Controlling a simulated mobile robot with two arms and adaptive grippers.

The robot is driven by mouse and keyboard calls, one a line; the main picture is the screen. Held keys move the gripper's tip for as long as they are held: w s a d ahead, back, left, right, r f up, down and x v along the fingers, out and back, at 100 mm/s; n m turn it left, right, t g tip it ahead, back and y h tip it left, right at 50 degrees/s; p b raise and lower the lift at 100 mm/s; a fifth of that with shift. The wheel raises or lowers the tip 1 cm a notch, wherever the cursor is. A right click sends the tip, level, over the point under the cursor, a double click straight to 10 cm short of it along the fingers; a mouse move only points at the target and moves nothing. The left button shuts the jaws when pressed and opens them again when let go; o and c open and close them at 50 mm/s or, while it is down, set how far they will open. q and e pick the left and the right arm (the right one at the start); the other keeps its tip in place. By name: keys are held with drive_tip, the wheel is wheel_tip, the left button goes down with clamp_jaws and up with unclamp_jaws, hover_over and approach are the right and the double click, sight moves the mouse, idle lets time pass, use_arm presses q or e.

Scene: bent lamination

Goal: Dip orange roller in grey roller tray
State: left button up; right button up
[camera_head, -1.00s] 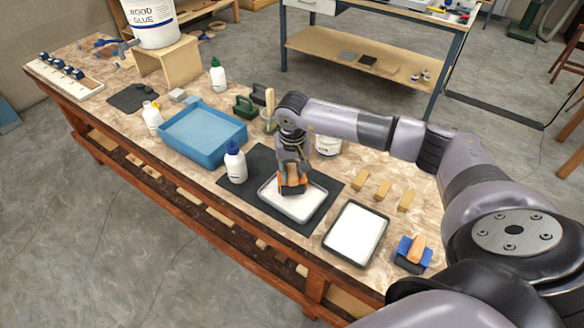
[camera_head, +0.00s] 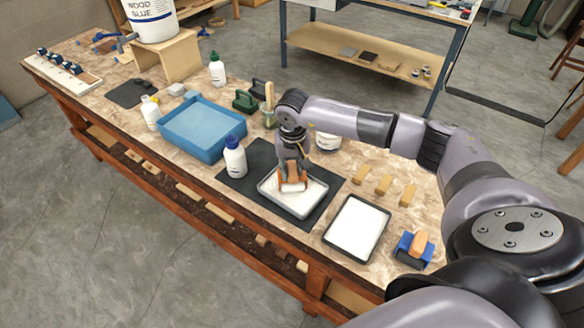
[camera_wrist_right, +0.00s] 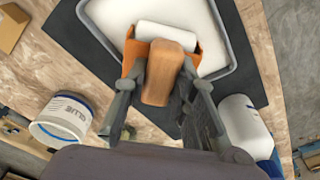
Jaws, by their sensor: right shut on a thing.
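My right gripper (camera_head: 292,174) is shut on the wooden handle of the orange roller (camera_head: 293,187). In the right wrist view the handle (camera_wrist_right: 170,75) lies between the fingers, with the orange frame and white roll (camera_wrist_right: 165,32) beyond it. The roller is over the grey roller tray (camera_head: 299,215), inside its rim. The tray holds a white layer and also shows in the right wrist view (camera_wrist_right: 224,45). The roll appears low over this layer; whether they touch I cannot tell. My left gripper is not in view.
The tray sits on a dark mat (camera_head: 235,183). A white bottle with a blue cap (camera_head: 235,160) stands left of it. A second white-filled tray (camera_head: 357,228), wooden blocks (camera_head: 382,185) and a blue roller (camera_head: 414,249) are to the right. A blue bin (camera_head: 203,130) is farther left.

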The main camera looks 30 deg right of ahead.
drive_tip(key=shift+r+p, duration=1.5)
drive_tip(key=shift+r, duration=1.65)
